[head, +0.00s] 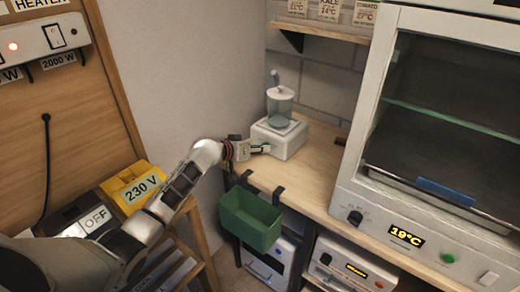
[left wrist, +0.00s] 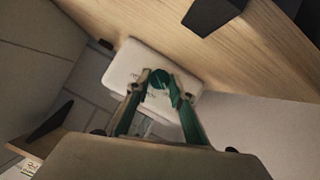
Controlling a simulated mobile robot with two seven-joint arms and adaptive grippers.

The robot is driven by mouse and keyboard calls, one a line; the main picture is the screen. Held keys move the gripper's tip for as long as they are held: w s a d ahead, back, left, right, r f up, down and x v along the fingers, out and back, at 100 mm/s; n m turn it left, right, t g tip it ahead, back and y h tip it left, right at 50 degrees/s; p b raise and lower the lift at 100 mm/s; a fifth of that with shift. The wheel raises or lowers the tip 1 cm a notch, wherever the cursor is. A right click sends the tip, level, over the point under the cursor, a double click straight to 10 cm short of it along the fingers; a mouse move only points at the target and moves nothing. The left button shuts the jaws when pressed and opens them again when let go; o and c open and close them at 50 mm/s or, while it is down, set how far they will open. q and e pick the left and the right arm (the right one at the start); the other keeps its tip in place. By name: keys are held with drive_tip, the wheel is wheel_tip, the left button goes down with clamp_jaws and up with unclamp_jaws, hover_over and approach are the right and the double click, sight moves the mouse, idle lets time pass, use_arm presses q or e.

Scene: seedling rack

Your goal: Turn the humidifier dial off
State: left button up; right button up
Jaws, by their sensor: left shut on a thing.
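The humidifier (head: 290,143) is a white box with a clear lidded jar on top, standing at the back left of the wooden bench. In the left wrist view its pale body (left wrist: 135,62) lies beyond the fingertips. My left gripper (head: 265,148) reaches the left front face of the humidifier. In the left wrist view the green fingers (left wrist: 161,82) come together at that face, shut on the dial. The dial is mostly hidden by the fingertips, and its setting cannot be read. My right gripper is not in view.
A green bin (head: 250,217) hangs on the bench's front edge below my left gripper. A glass-fronted cabinet (head: 343,190) reading 19°C stands to the right. A shelf (head: 325,31) is above. A yellow 230 V box (head: 135,186) and a heater switch panel (head: 40,40) are left.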

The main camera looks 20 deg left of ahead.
use_arm(q)
drive_tip(key=o, duration=1.1)
drive_tip(key=shift+v, duration=3.8)
drive_tip(key=shift+f, duration=0.1)
